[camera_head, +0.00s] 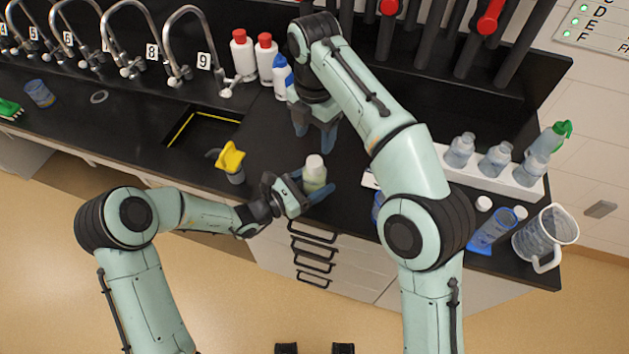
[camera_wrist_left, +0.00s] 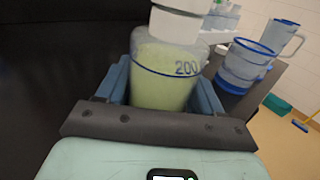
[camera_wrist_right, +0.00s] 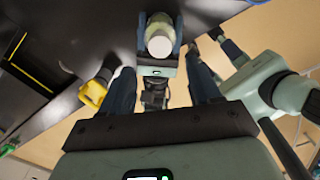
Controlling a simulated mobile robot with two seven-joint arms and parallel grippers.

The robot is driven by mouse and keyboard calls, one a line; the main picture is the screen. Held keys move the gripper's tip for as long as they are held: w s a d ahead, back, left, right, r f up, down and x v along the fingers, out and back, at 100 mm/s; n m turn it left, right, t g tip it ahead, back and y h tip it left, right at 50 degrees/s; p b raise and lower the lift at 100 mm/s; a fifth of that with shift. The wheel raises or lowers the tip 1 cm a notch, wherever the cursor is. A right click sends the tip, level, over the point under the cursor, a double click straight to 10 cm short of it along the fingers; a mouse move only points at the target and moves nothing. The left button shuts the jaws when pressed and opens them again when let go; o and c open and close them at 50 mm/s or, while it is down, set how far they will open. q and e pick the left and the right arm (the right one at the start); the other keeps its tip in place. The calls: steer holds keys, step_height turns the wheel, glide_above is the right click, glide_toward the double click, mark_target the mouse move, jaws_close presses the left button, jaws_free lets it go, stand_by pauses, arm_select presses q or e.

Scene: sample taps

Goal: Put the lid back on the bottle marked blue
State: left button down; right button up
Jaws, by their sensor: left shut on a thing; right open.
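My left gripper (camera_head: 313,190) is shut on a clear bottle (camera_head: 313,178) of pale green liquid and holds it upright near the counter's front edge. The bottle has a white top (camera_head: 314,161); in the left wrist view the bottle (camera_wrist_left: 165,88) shows a dark blue line and "200", and its white top (camera_wrist_left: 175,25) is cut off by the frame. My right gripper (camera_head: 315,135) is open and empty, behind the held bottle. In the right wrist view the white top (camera_wrist_right: 159,43) lies beyond the open fingers. I cannot make out a blue mark that names the bottle.
A yellow object (camera_head: 230,157) stands by the sink (camera_head: 203,130). Red-capped bottles (camera_head: 242,55) and a blue-capped bottle (camera_head: 282,76) stand behind. On the right are a white rack (camera_head: 505,183) of bottles, a small white lid-like piece (camera_head: 483,203), a blue-rimmed beaker (camera_head: 492,228) and a jug (camera_head: 545,236).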

mark_target(314, 161)
steer(key=shift+f, duration=4.05)
